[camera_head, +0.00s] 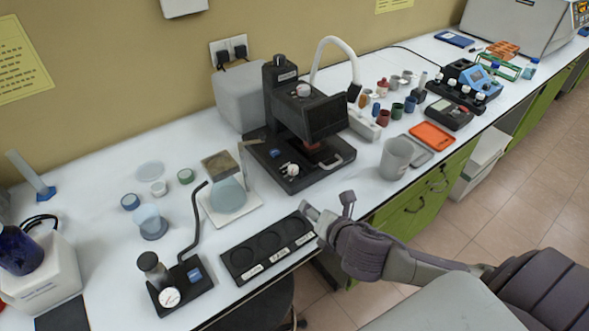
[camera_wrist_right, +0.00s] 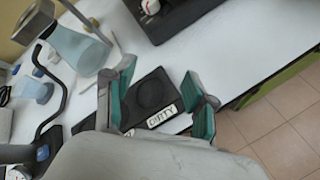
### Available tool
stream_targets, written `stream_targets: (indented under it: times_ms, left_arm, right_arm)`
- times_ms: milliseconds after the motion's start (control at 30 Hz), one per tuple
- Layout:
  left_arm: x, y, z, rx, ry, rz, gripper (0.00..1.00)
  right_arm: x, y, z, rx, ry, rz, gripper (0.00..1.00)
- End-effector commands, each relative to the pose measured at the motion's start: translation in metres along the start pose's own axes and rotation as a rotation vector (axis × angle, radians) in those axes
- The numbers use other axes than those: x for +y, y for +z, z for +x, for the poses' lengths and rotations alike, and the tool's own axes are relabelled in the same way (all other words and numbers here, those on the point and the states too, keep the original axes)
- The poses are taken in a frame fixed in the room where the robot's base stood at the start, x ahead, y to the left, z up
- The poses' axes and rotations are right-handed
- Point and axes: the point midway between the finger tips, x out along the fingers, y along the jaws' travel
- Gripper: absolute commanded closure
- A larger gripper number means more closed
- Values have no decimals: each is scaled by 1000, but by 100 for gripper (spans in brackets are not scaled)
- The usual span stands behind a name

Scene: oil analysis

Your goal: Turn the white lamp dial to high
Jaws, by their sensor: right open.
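A white dial (camera_head: 290,170) sits on the black base of the tall black instrument (camera_head: 310,115). It also shows at the top of the right wrist view (camera_wrist_right: 150,6). Another white dial (camera_head: 169,297) is on a small black stand (camera_head: 185,283) with a bent black rod at front left. I cannot tell which is the lamp dial, nor read either setting. My right gripper (camera_head: 327,212) is over the right end of a black tray at the front edge, apart from both dials. In the right wrist view its fingers (camera_wrist_right: 158,76) are spread and empty. My left gripper is out of view.
The black tray (camera_head: 268,247) has round recesses and a "DIRTY" label. A flask (camera_head: 228,196) stands on a white plate left of the instrument. A grey cup (camera_head: 396,158) and orange tray (camera_head: 432,136) are to the right. The counter is clear between tray and instrument.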

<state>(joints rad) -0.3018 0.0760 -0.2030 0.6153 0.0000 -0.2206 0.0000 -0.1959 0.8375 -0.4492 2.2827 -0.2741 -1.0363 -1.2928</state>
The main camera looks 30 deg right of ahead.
Motion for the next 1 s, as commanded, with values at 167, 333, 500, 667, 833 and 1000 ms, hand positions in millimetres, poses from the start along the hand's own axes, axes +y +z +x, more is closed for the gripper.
stream_targets:
  times_ms: [167, 333, 500, 667, 833, 1000]
  left_arm:
    - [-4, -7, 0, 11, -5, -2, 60]
    - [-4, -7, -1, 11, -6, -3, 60]
    - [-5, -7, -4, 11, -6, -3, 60]
    - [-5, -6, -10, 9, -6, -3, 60]
    - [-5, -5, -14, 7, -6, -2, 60]
    - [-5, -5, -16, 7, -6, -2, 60]
  right_arm:
    - [10, 37, 14, -79, 97, -529, 44]
    - [14, 50, 19, -112, 127, -747, 44]
    - [18, 54, 36, -118, 129, -767, 44]
    - [23, 56, 68, -118, 129, -762, 44]
    - [29, 57, 104, -116, 128, -762, 44]
    - [33, 58, 133, -115, 128, -762, 44]
